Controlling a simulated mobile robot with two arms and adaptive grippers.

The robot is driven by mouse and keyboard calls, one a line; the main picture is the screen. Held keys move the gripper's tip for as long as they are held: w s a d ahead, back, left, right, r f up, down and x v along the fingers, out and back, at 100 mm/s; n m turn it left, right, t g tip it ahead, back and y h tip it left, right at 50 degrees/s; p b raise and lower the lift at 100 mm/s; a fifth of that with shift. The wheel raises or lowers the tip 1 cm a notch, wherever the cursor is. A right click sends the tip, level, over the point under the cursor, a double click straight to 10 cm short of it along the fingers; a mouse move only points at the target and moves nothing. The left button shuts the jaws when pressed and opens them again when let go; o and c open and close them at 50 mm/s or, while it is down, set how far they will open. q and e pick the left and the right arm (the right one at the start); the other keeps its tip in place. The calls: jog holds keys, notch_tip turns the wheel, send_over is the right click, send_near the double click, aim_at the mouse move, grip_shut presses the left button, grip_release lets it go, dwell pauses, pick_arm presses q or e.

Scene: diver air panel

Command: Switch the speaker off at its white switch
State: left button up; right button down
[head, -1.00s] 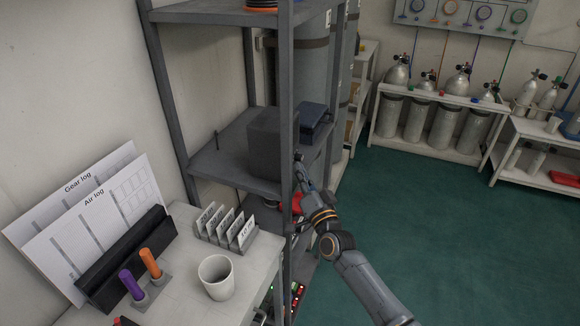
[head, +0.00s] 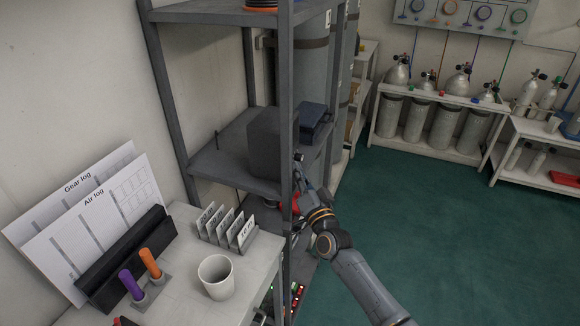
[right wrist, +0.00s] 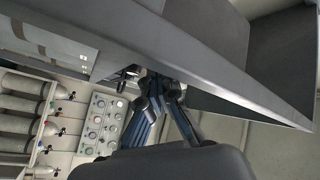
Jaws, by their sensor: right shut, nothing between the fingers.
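A dark grey box (head: 271,143), which looks like the speaker, stands on the middle shelf of the grey rack in the head view. Its near right edge is partly behind a rack post. No white switch can be made out; the side of the box facing my right gripper is hidden. My right gripper (head: 299,161) is at the rack's open side, close to the post and box; I cannot tell whether it touches. In the right wrist view its fingers (right wrist: 156,84) are together and empty, below a large grey surface. My left gripper is not in view.
The grey rack post (head: 287,110) stands right beside my right gripper. A dark blue box (head: 314,117) sits behind the grey box. A white table (head: 185,300) with a mug (head: 216,277) and card holder is in front. Green floor to the right is clear.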

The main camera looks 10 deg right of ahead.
jog(key=shift+s+d, duration=0.1)
jog(key=shift+d, duration=0.05)
jog(key=shift+s+d+f, duration=0.15)
jog(key=shift+s+d, duration=0.2)
jog(key=shift+d, duration=0.15)
jog(key=s+d, duration=0.2)
jog(key=d, duration=0.2)
jog(key=shift+s+f, duration=0.3)
jog(key=shift+s, duration=0.1)
jog(key=shift+f, duration=0.1)
